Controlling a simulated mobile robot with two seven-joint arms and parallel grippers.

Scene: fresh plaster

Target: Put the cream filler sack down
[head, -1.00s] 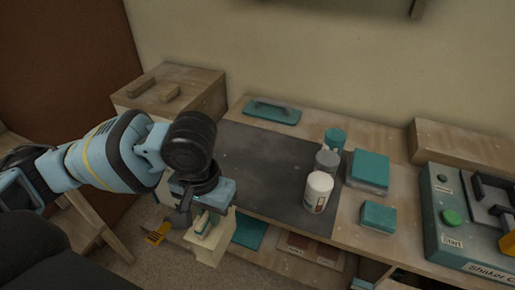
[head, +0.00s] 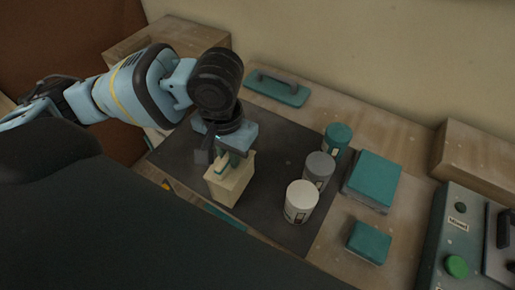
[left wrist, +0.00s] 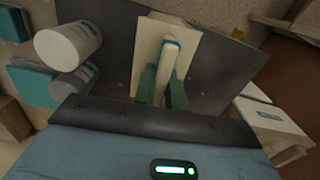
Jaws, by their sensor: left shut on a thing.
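The cream filler sack (head: 230,182) is a pale block with a teal and white handle on top. It is over the left part of the dark mat (head: 270,140) in the head view; I cannot tell whether its base touches the mat. My left gripper (head: 229,157) is above it, shut on its handle. In the left wrist view the sack (left wrist: 185,38) shows between the teal fingers (left wrist: 163,88), with the dark mat behind it. My right gripper is not in view.
White (head: 301,201), grey (head: 319,170) and teal (head: 336,137) tubs stand on the mat's right side. Teal blocks (head: 373,180) and a green-buttoned machine (head: 457,230) are further right. Mat between sack and tubs is clear.

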